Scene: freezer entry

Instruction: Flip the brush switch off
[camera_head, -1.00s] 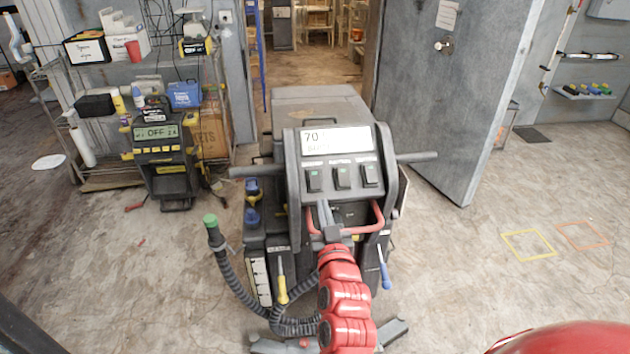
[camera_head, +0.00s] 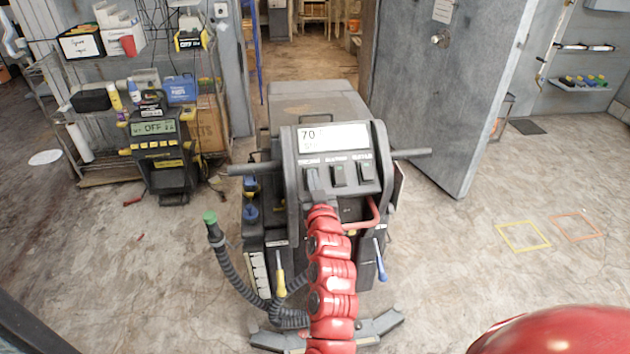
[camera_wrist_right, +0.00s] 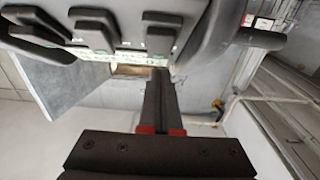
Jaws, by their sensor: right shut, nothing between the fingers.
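A grey floor-cleaning machine (camera_head: 320,98) stands upright in the middle of the head view, with a lit display (camera_head: 333,137) reading 70. Below it are three dark rocker switches: left (camera_head: 311,172), middle (camera_head: 338,176) and right (camera_head: 366,172). Their labels are too blurred to read, so I cannot tell which is the brush switch. My right gripper (camera_head: 313,187) is shut and empty in front of the left switch, partly hiding it. The wrist view shows the panel inverted; the shut fingertips (camera_wrist_right: 162,82) are just by its rightmost switch (camera_wrist_right: 160,30). Contact is unclear. My left gripper is out of view.
A red handle (camera_head: 372,214) and side bars (camera_head: 410,153) stick out near the panel. A hose with a green end (camera_head: 210,218) hangs left. A shelf and a device reading OFF (camera_head: 155,128) stand left. A metal door (camera_head: 440,95) stands behind right.

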